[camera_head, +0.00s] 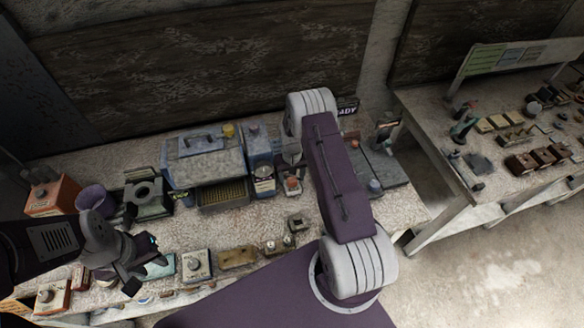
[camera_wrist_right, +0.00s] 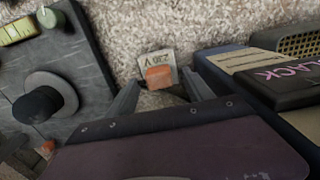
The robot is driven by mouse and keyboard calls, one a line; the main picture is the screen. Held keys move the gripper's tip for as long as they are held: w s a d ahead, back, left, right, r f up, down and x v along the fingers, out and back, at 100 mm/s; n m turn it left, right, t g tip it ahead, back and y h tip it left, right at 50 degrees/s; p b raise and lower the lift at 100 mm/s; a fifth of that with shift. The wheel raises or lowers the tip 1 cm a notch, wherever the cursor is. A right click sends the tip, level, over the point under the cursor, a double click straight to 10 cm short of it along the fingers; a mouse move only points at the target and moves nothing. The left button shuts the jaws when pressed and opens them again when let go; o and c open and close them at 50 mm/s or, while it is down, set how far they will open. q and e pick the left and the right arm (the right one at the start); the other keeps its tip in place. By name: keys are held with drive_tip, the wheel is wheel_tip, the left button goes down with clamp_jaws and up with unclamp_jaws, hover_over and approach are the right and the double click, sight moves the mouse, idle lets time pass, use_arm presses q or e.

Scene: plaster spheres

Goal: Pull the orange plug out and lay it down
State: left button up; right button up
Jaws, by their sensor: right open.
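The orange plug (camera_wrist_right: 158,77) shows in the right wrist view beside a pale label reading "230 V" (camera_wrist_right: 157,58). My right gripper (camera_wrist_right: 160,92) is open, with one finger on each side of the plug and visible gaps. Whether the plug sits in a socket cannot be seen. In the head view a small red-orange piece (camera_head: 292,182), probably the plug, is below my right gripper (camera_head: 288,163), which is partly hidden by its own arm. My left gripper (camera_head: 145,272) is over the bench front at left, with its jaw opening unclear.
A black box with pink lettering (camera_wrist_right: 285,80) stands close on the right in the wrist view; a dark plate with a round knob (camera_wrist_right: 45,97) is on the left. A grey-blue machine (camera_head: 205,160) stands left of my right arm. Several small boxes line the bench front.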

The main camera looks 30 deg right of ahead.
sight(292, 179)
drive_tip(key=shift+f, duration=0.4)
drive_tip(key=shift+s+f, duration=0.1)
drive_tip(key=shift+s, duration=0.05)
drive_tip(key=c, duration=1.2)
drive_tip(key=o, duration=0.5)
drive_tip(key=shift+c, duration=0.2)
clamp_jaws()
drive_tip(key=shift+r+p, duration=1.75)
drive_tip(key=shift+r, duration=0.75)
